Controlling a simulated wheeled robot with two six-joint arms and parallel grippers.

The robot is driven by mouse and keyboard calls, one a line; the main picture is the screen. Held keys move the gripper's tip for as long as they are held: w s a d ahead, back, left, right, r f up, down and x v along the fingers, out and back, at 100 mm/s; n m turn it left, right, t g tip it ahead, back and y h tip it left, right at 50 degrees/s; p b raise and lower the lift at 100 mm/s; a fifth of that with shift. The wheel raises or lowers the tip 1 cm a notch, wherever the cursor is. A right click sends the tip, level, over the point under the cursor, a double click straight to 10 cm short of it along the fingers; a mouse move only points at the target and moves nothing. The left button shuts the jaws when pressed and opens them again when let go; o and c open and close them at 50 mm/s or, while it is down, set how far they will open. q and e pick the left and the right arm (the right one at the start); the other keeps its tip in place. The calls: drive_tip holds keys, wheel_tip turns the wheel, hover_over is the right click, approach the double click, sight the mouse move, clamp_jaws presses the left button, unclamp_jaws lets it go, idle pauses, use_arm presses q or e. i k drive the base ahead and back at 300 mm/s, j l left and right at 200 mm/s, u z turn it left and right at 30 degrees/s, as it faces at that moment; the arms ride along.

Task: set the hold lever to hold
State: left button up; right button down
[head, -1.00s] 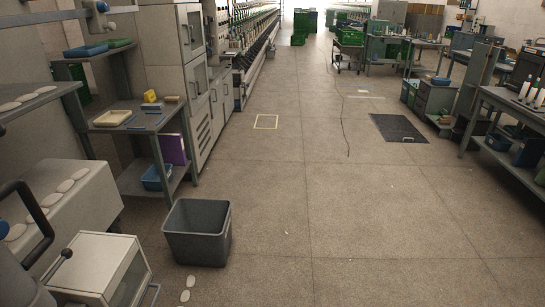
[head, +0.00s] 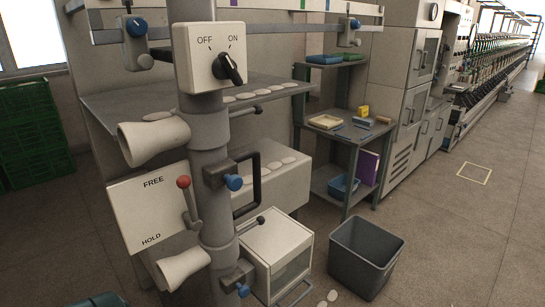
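The hold lever (head: 188,203) has a red ball knob and stands at the right side of a white plate on a grey vertical post (head: 210,170). The plate (head: 135,215) reads FREE at the top and HOLD at the bottom. The lever points up, with its knob beside the FREE end. Neither of my grippers shows in the head view.
A switch box (head: 215,57) marked OFF and ON sits above on the post. Pale cones (head: 155,140) stick out above and below the plate. Blue-knobbed clamps (head: 233,182) are on the post's right. A grey bin (head: 365,257) stands on the floor, with open floor beyond.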

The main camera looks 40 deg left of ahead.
sight(190, 203)
drive_tip(key=u, duration=1.9)
